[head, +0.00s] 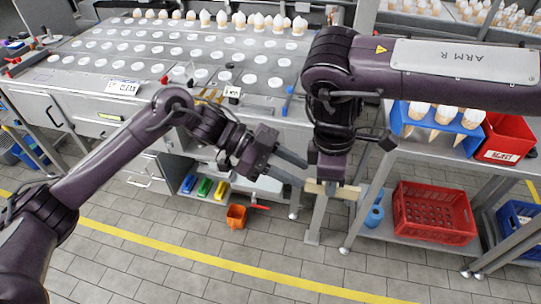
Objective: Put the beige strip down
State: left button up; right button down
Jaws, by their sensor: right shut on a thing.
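The beige strip (345,191) is a short, light bar, lying roughly level across the end of my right gripper (326,187). The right gripper points down, is shut on the strip, and holds it in the air above the floor, in front of the gap between the two work tables. The arm hides part of the grip. My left gripper (305,177) is open and empty, its two grey fingers apart and pointing right, with their tips close to the strip's left end. I cannot tell whether they touch it.
A metal table (60,75) with rows of white round holes and cones stands behind. At right, a side table carries a blue cone holder (449,139) and a red bin (505,140); a red crate (434,213) sits on its lower shelf. An orange bucket (236,217) stands below.

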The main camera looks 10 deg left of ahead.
aim_at(310, 179)
pick_arm(q)
jog(key=shift+x, duration=1.95)
jog(key=shift+c, duration=0.3)
grip_shut()
pick_arm(e)
jog(key=c, duration=1.4)
grip_release()
jog(key=shift+c, duration=0.2)
jog(key=shift+r, duration=0.1)
